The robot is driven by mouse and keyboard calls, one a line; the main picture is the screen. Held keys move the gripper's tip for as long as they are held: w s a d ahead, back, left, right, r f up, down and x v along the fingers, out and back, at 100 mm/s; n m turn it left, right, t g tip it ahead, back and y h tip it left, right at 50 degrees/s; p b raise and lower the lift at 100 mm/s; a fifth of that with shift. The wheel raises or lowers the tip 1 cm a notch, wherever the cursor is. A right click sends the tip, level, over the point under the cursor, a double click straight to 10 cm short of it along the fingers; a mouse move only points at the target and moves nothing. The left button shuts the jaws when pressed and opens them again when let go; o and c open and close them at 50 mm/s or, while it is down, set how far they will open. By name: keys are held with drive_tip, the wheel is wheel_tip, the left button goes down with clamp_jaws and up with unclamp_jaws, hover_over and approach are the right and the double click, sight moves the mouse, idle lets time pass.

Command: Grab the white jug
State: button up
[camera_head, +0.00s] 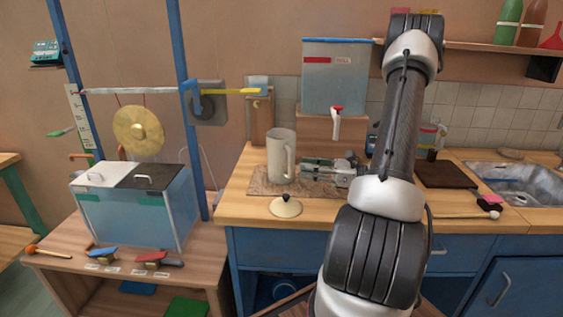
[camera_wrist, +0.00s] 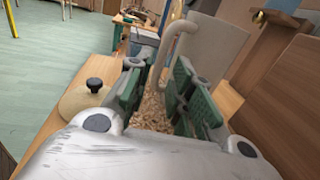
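The white jug (camera_head: 279,158) stands upright on a speckled mat (camera_head: 258,185) on the wooden counter, its handle towards my gripper. My gripper (camera_head: 308,171) is just right of the jug in the head view. In the wrist view the jug's body (camera_wrist: 213,47) is partly behind the right finger. Its handle (camera_wrist: 178,42) runs down towards the gap between the green finger pads of my gripper (camera_wrist: 157,92). The fingers are apart, and I see nothing clamped between them. Whether a pad touches the handle I cannot tell.
A round lid with a dark knob (camera_head: 286,207) lies in front of the jug; it also shows in the wrist view (camera_wrist: 84,100). A wooden block under a clear tank (camera_head: 334,80) with a red-handled tap (camera_head: 336,121) stands behind. A sink (camera_head: 520,184) is far right.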

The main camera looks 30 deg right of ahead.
sight(290, 175)
drive_tip(key=shift+x, duration=3.05)
clamp_jaws()
